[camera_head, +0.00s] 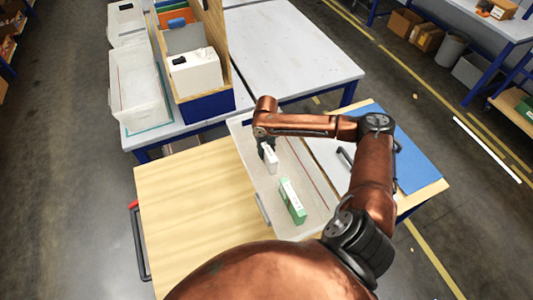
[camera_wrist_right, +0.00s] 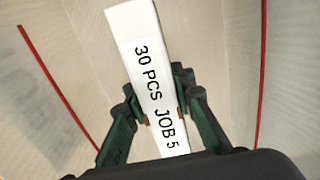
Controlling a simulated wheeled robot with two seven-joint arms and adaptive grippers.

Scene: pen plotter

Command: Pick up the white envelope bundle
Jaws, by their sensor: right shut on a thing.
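The white envelope bundle (camera_head: 271,160) is a narrow white block inside a pale tray (camera_head: 312,216) on the wooden table. In the right wrist view the bundle (camera_wrist_right: 133,25) carries the black print "30 PCS JOB 5". My right gripper (camera_head: 266,149) reaches down into the tray from above. In the right wrist view its dark green fingers (camera_wrist_right: 155,117) are shut on the two sides of the bundle. I cannot tell whether the bundle touches the tray floor. My left gripper is not in view.
A green and white box (camera_head: 292,201) lies in the tray nearer to me. The wooden tabletop (camera_head: 190,205) left of the tray is clear. A blue mat (camera_head: 417,166) lies at right. Behind stand a clear bin (camera_head: 133,90) and a wooden organiser with a white block (camera_head: 195,72).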

